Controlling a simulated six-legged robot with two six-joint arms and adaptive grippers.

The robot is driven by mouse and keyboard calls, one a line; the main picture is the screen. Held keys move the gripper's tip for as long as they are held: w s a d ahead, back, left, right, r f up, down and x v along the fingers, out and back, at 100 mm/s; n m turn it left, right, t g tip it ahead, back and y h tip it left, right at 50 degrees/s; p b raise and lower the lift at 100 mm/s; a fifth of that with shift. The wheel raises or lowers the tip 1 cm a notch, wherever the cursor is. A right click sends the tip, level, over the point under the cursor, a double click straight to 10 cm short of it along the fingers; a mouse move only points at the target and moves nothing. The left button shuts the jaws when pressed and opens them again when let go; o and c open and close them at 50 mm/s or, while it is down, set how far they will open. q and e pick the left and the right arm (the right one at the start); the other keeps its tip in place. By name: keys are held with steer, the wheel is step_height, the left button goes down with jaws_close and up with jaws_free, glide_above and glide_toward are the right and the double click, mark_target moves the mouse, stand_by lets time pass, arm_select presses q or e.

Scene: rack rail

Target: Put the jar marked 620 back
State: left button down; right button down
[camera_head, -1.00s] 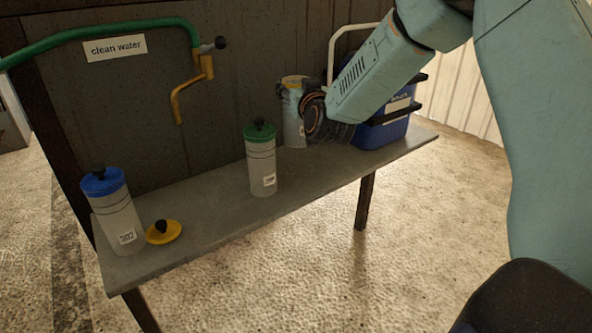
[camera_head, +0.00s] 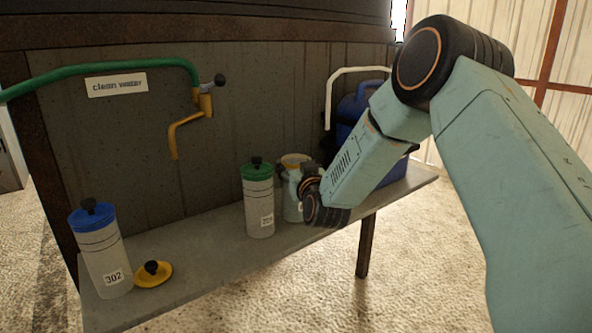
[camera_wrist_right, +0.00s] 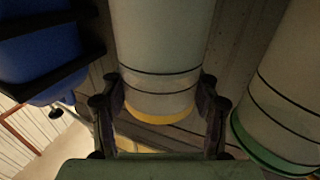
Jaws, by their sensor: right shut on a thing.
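My right gripper (camera_head: 300,185) is shut on a pale jar with a yellow rim (camera_head: 292,207). In the right wrist view the two fingers (camera_wrist_right: 160,92) clasp the jar (camera_wrist_right: 160,45) on both sides, near its yellow rim. The jar is upright; I cannot tell whether its base touches the bench. Its number is not visible. A yellow lid with a black knob (camera_head: 153,273) lies on the bench (camera_head: 200,263) at the left. My left gripper is out of view.
A green-lidded jar (camera_head: 259,205) stands close to the left of the held jar; its number is unreadable. A blue-lidded jar marked 302 (camera_head: 105,262) stands at the bench's left end. A blue container (camera_head: 392,172) stands right. A tap (camera_head: 190,120) overhangs the bench.

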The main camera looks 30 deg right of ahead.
steer(key=shift+s, duration=0.1)
steer(key=shift+c, duration=1.7)
jaws_free()
steer(key=shift+r, duration=0.1)
steer(key=p+v, duration=0.3)
steer(key=v, duration=0.9)
